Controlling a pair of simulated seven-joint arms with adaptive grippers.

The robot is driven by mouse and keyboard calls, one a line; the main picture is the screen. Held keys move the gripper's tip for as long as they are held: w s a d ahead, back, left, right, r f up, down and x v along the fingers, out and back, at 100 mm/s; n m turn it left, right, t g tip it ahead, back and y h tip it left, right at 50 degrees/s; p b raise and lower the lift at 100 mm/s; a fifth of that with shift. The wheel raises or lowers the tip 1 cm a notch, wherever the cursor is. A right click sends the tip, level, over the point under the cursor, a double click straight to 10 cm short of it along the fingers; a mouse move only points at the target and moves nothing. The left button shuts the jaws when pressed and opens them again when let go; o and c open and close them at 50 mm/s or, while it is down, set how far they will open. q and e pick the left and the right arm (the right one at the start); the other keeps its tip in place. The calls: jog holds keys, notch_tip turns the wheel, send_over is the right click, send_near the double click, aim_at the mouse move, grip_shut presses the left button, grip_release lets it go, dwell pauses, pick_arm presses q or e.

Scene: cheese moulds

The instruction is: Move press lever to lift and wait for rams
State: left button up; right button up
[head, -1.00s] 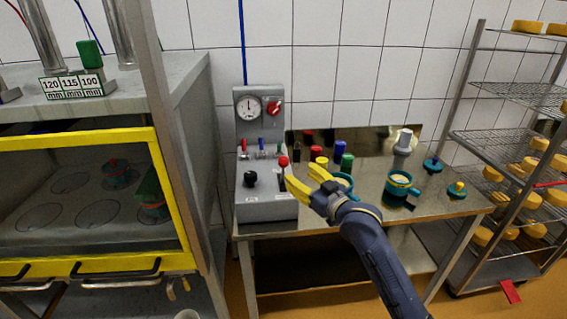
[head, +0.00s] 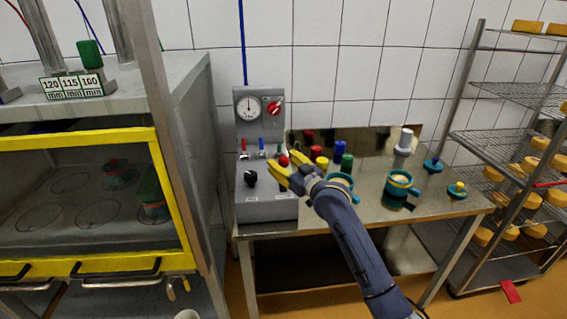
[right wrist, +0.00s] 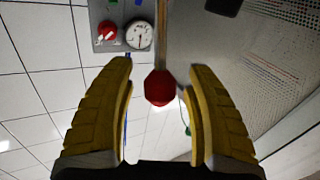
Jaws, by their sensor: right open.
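The press lever has a red ball knob (head: 283,160) and rises from the grey control box (head: 265,207) on the metal table. My right gripper (head: 280,170) has its yellow fingers at the knob in the head view. In the right wrist view the red knob (right wrist: 159,87) sits between the two open fingers (right wrist: 160,100), with a gap on both sides. The lever's lower part is partly hidden by the fingers in the head view. The press (head: 160,230) stands at the left with its yellow-framed guard down; moulds are inside. My left gripper is not in view.
Coloured cylinders and teal moulds (head: 398,188) stand to the right. A cheese rack (head: 462,110) is at far right.

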jog(key=shift+c, duration=0.2)
grip_shut()
jog(key=shift+a, duration=0.1)
jog(key=shift+w+r, duration=0.1)
jog(key=shift+w, duration=0.2)
